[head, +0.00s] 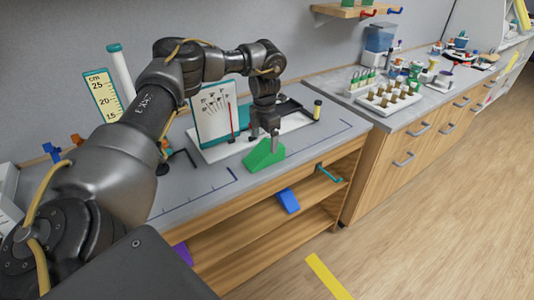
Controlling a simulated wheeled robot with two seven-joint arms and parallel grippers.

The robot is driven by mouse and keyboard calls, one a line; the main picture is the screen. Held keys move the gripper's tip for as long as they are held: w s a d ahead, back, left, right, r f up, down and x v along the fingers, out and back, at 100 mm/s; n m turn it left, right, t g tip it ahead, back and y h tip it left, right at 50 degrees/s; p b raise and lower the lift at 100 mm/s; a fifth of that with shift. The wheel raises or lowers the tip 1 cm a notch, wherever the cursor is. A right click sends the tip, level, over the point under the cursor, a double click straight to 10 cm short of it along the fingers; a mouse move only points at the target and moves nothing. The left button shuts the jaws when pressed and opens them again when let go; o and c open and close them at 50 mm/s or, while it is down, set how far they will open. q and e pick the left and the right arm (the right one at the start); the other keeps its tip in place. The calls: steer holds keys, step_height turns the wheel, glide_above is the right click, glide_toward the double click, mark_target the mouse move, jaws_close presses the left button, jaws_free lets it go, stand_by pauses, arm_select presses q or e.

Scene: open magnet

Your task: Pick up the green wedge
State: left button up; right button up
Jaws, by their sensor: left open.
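The green wedge (261,157) lies on the grey worktop, close to its front edge, in the head view. My left arm comes in from the left, and my left gripper (264,137) points down right above the wedge. Its fingers are open, with the tips at the wedge's upper part. I cannot tell whether they touch it. My right gripper does not show.
A white board (217,110) with a chart stands behind the wedge. A blue block (288,200) and a purple block (183,253) sit on the shelves below. A second counter with a tube rack (388,97) stands at the right.

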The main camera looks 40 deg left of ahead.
mark_target(267, 145)
arm_select(q)
steer(key=shift+d, duration=0.15)
steer(key=shift+s+d+f+p, duration=0.1)
steer(key=shift+f+p, duration=0.2)
step_height(267, 145, down, 4)
steer(key=shift+d+r+p, duration=0.1)
steer(key=shift+p, duration=0.6)
steer(key=shift+f, duration=0.45)
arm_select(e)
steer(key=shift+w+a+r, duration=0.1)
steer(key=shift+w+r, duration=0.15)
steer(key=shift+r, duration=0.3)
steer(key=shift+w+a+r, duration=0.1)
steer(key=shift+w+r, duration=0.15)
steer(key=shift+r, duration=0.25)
arm_select(q)
steer(key=c, duration=1.1)
steer(key=shift+r, duration=0.1)
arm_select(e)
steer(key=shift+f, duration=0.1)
